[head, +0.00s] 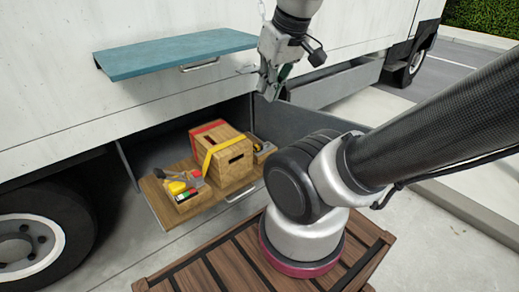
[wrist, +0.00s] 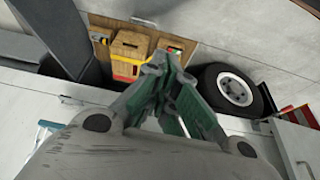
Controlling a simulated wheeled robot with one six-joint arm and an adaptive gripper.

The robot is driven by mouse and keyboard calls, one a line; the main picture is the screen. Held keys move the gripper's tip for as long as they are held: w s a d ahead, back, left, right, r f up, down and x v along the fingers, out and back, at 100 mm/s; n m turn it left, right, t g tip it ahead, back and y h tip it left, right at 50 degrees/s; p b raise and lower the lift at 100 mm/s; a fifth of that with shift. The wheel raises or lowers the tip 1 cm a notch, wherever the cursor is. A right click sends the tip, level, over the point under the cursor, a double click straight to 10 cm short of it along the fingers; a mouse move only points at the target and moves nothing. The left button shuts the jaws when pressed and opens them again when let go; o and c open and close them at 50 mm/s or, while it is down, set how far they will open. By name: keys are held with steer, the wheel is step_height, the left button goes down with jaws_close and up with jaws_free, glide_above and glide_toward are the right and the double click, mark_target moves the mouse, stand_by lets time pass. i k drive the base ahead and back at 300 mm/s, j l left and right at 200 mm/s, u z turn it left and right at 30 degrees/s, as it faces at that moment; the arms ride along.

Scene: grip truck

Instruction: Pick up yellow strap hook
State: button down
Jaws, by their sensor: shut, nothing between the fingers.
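A yellow strap (head: 208,160) runs over a wooden box (head: 232,163) on a pull-out wooden tray (head: 158,205) low in the truck's side. The strap also shows in the wrist view (wrist: 124,69), on the side of the box (wrist: 131,46). I cannot make out its hook in either view. My gripper (head: 268,93) is above and to the right of the box in the head view, apart from it. Its green-padded fingers (wrist: 164,62) are shut and empty, and hide part of the tray in the wrist view.
A red strap (head: 206,127) lies over the box's far side. A small open crate of tools (head: 187,190) stands left of the box. A teal flap (head: 178,54) juts out above the compartment. A grey panel (head: 300,122) bounds the right. A truck wheel (head: 28,250) stands lower left.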

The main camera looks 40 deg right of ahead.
mark_target(258, 147)
steer(key=i+l, duration=0.15)
steer(key=l, duration=0.25)
steer(key=i+l, duration=0.15)
steer(key=l, duration=0.25)
steer(key=i+l, duration=0.15)
steer(key=l, duration=0.25)
steer(key=i+l, duration=0.15)
steer(key=l, duration=0.3)
steer(key=i+l, duration=0.15)
steer(key=l, duration=0.25)
steer(key=i+l, duration=0.15)
steer(key=l, duration=0.25)
steer(key=u, duration=0.05)
